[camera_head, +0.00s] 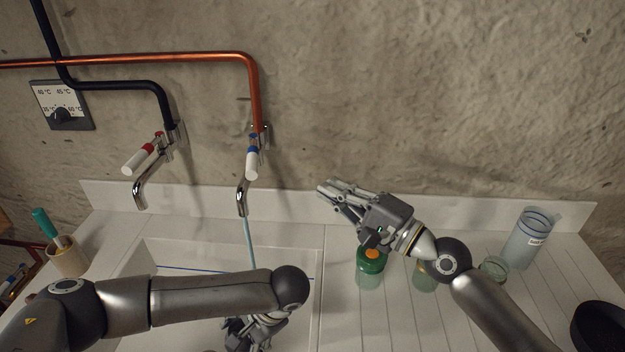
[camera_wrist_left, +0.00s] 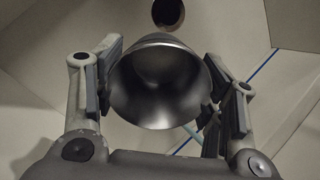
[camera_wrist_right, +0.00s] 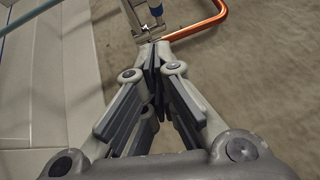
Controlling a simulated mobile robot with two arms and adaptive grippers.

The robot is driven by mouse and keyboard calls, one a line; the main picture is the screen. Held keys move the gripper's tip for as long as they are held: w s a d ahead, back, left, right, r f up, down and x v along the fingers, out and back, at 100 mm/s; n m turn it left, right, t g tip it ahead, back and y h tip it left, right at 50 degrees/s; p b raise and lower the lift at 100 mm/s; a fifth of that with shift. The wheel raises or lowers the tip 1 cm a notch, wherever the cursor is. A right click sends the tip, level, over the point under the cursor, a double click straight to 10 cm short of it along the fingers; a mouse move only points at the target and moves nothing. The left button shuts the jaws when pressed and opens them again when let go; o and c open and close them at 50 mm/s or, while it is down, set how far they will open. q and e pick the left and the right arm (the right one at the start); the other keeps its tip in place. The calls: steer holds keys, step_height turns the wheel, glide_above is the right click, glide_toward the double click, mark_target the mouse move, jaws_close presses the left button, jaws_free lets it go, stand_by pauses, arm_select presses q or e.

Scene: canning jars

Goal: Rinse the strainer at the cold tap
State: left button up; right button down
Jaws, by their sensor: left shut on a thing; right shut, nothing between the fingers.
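The strainer (camera_wrist_left: 158,85) is a dark metal cup in the left wrist view, shut between the fingers of my left gripper (camera_wrist_left: 165,88). Its mouth faces that camera. In the head view my left gripper (camera_head: 250,332) is low in the sink (camera_head: 205,249), partly behind my left forearm, and the strainer cannot be made out there. The cold tap (camera_head: 252,160), with a blue mark, runs a thin bluish stream (camera_head: 249,240) into the sink. Whether the stream meets the strainer is unclear. My right gripper (camera_head: 328,187) is shut and empty, right of the cold tap.
A red-marked tap (camera_head: 143,158) is left of the cold one. A green-lidded jar (camera_head: 371,268), other glass jars (camera_head: 493,268), a tall clear container (camera_head: 530,240) and a black dish (camera_head: 600,326) stand on the right worktop. A pot (camera_head: 68,260) holds a teal-handled tool.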

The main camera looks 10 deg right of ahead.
mark_target(253, 159)
arm_select(q)
step_height(253, 159, up, 3)
steer(key=p, duration=0.3)
steer(key=shift+w+r, duration=0.1)
steer(key=shift+r, duration=0.1)
steer(key=shift+r+p, duration=1.25)
steer(key=shift+r, duration=0.1)
arm_select(e)
steer(key=w+a+r, duration=0.2)
steer(key=w+a, duration=0.4)
steer(key=a, duration=0.4)
steer(key=shift+w, duration=0.1)
arm_select(q)
steer(key=shift+f, duration=0.1)
